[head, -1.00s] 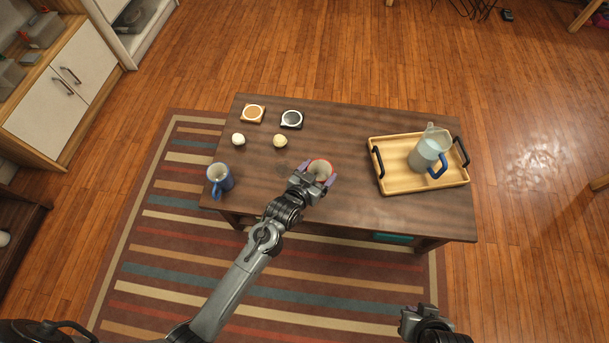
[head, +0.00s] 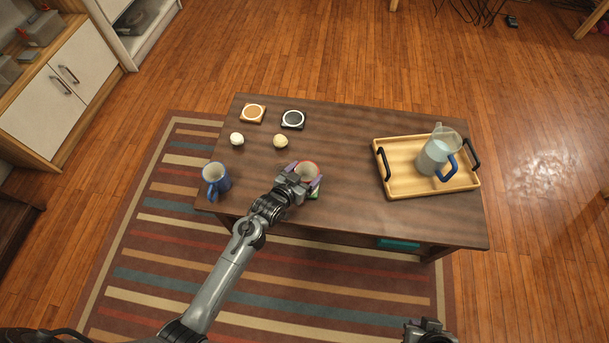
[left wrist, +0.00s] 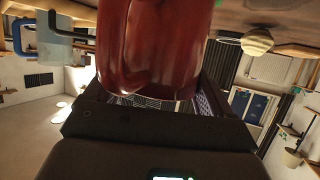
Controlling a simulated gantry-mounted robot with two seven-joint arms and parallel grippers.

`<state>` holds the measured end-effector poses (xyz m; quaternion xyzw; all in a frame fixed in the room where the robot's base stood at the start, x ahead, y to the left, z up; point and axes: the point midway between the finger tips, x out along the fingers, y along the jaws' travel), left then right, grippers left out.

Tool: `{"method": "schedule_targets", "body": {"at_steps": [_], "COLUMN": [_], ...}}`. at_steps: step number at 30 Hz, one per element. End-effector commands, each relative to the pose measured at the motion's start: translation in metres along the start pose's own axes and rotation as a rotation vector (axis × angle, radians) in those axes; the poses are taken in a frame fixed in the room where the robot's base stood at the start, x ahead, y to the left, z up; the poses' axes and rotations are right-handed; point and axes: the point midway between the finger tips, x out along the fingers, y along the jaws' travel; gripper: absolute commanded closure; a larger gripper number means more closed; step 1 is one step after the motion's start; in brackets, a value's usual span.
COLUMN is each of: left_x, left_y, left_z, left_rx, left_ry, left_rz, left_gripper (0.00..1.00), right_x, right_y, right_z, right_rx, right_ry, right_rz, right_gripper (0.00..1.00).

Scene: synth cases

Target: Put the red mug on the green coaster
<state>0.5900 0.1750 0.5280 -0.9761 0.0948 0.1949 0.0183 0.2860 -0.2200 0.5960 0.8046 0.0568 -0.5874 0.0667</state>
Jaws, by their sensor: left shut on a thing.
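The red mug (head: 309,171) is upright near the middle of the table's front part, its pale inside showing from above. My left gripper (head: 305,177) is shut on it, with one finger on either side. In the left wrist view the red mug (left wrist: 150,45) fills the top middle between the fingers. A small strip of the green coaster (head: 314,196) shows just in front of the mug; mug and gripper hide the rest. I cannot tell whether the mug touches the coaster. My right gripper (head: 430,328) is at the bottom edge, away from the table, its fingertips not clear.
A blue mug (head: 215,181) stands at the table's left. Orange (head: 252,113) and black (head: 292,119) coasters lie at the back left, with two pale balls (head: 237,139) (head: 280,141) before them. A wooden tray (head: 400,185) with a pitcher (head: 434,158) is at the right.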

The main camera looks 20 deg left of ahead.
Motion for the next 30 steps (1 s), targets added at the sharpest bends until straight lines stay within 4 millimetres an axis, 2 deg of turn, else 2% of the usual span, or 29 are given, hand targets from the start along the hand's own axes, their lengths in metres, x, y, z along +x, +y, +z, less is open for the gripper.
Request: {"method": "schedule_targets", "body": {"at_steps": [10,11,14,24,30], "left_x": [0.001,0.001,0.001,-0.001,-0.026], "left_y": [0.000,0.000,0.000,0.000,0.000], "left_z": [0.000,0.002,0.001,-0.002,-0.004], "left_rx": [0.001,0.001,0.000,0.000,0.002], "left_ry": [0.003,0.001,0.001,0.001,-0.002], "left_rz": [-0.001,-0.001,-0.001,0.000,-0.001], "left_gripper": [0.58,0.16,0.00,0.00,0.00], "right_x": [-0.001,-0.001,-0.002,-0.003,-0.018], "right_y": [-0.002,-0.002,-0.002,-0.003,-0.002], "right_z": [-0.001,-0.001,-0.001,-0.002,-0.007], "right_rx": [0.007,0.007,0.009,0.011,0.009], "right_ry": [0.003,0.003,0.003,0.004,0.004], "right_rz": [-0.005,-0.006,-0.007,-0.009,-0.007], "right_gripper": [1.00,1.00,1.00,1.00,1.00]}}
